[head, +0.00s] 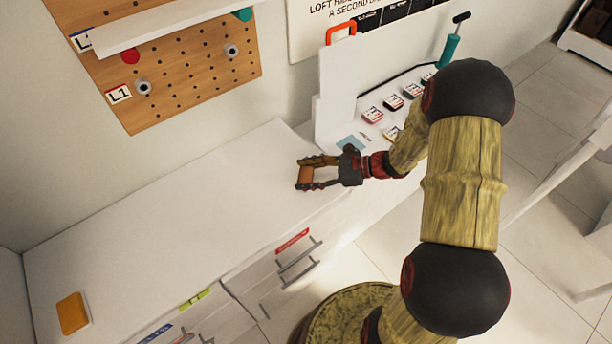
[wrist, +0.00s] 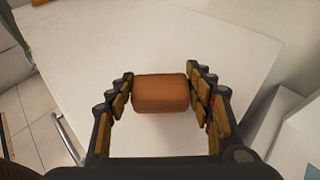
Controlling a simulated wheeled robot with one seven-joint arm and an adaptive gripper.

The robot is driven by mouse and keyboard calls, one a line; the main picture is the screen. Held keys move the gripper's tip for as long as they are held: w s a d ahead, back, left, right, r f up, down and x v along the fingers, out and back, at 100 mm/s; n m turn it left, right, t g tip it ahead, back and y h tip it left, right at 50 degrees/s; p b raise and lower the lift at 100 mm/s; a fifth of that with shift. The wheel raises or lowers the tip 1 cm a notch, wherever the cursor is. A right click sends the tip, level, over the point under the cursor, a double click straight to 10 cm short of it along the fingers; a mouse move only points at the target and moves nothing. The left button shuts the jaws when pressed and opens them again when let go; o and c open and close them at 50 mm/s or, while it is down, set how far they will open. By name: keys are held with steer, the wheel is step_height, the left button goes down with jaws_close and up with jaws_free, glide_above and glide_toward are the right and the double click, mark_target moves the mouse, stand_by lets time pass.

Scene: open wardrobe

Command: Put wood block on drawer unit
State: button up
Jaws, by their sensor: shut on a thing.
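The wood block (wrist: 161,93) is a small reddish-brown block with rounded edges. My gripper (wrist: 161,90) is shut on it, one finger on each side, in the wrist view. In the head view my gripper (head: 305,174) holds the block (head: 305,174) over the right end of the white top of the drawer unit (head: 170,210). I cannot tell whether the block touches the top or is slightly above it. The drawer fronts with grey handles face the lower right.
An orange-yellow block (head: 72,313) lies at the unit's near left end. A pegboard (head: 180,70) with a white shelf is on the wall behind. A white stand (head: 335,95) with several small labelled items is right of my gripper. The middle of the top is clear.

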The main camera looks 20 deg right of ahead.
steer(key=shift+f, duration=0.2)
steer(key=o, duration=1)
steer(key=shift+o, duration=0.6)
steer(key=shift+r, duration=0.1)
